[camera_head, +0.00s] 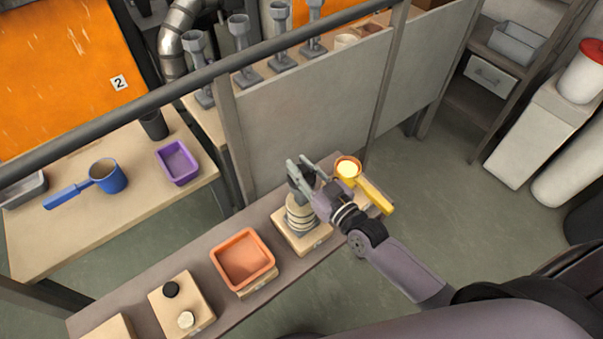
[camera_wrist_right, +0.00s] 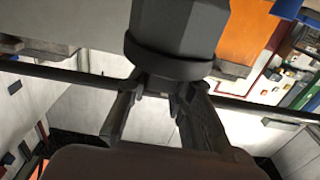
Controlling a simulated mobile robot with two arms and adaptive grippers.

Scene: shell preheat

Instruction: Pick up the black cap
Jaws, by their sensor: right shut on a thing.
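A small round black cap (camera_head: 171,289) lies on a light wooden block at the lower left of the bench, beside a cream disc (camera_head: 186,320). My right gripper (camera_head: 300,168) is well to the right of it, over a ringed, cream-coloured piece (camera_head: 299,216) on a grey base. In the right wrist view, the fingers (camera_wrist_right: 161,88) are shut on a dark grey faceted part with a thick rim (camera_wrist_right: 170,58). Whether this part is joined to the piece below cannot be told. My left gripper is not in view.
An orange tray (camera_head: 243,259) stands between the cap's block and the ringed piece. A yellow-handled cup (camera_head: 348,169) is just right of my right gripper. A grey partition (camera_head: 306,120) rises behind the bench. A blue-handled mug (camera_head: 107,176) and purple tray (camera_head: 178,162) are on another table.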

